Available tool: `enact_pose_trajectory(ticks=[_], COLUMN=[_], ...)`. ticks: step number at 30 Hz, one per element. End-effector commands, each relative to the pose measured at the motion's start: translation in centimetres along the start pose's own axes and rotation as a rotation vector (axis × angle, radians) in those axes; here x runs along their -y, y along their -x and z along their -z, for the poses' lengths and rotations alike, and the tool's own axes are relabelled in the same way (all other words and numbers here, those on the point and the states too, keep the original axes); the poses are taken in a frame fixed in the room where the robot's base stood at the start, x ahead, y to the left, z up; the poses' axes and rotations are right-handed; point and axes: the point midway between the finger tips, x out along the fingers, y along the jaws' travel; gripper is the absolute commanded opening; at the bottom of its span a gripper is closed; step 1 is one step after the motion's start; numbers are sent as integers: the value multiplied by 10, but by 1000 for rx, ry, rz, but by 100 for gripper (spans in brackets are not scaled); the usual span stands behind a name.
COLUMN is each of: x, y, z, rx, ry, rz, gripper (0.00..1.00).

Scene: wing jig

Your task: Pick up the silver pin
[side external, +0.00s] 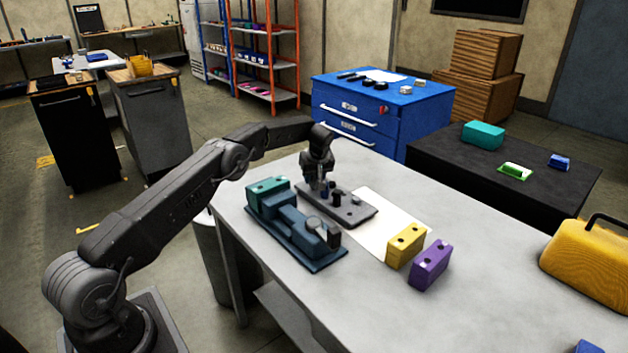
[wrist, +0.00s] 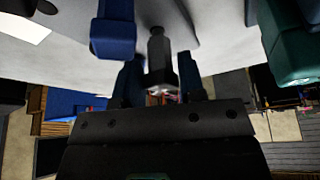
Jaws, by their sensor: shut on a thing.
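My gripper (side external: 318,186) points down over the left part of the grey plate (side external: 362,213) on the table. In the wrist view its two blue fingers (wrist: 158,75) are on either side of a pin (wrist: 157,50), which I take to be the silver pin. It looks dark grey in shadow, with a narrow shaft and a wider part between the fingers. My gripper is shut on it. Whether its tip is clear of the plate I cannot tell. A blue piece (wrist: 112,35) is close beside it in the wrist view. A black pin (side external: 336,199) stands on the plate.
A dark blue jig (side external: 310,262) with a teal block (side external: 267,190) lies just in front of the plate. A white sheet (side external: 380,240), a yellow block (side external: 405,246) and a purple block (side external: 430,266) are to the right.

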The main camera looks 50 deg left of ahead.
Motion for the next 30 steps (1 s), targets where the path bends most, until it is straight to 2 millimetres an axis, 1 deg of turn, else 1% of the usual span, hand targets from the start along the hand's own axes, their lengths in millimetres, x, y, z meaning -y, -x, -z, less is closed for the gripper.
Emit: enact_pose_trajectory(ticks=[1, 5, 11, 18, 21, 24, 30], x=[-1, -1, 27, 76, 91, 102, 112], y=[8, 28, 39, 61, 68, 73, 77], z=[4, 12, 25, 50, 57, 63, 67], rx=[-3, -4, -2, -2, -3, -2, -2], ry=[1, 2, 3, 5, 3, 2, 1], rz=[-4, -5, -1, -1, -1, -1, -2], gripper=[13, 13, 13, 13, 13, 13, 13])
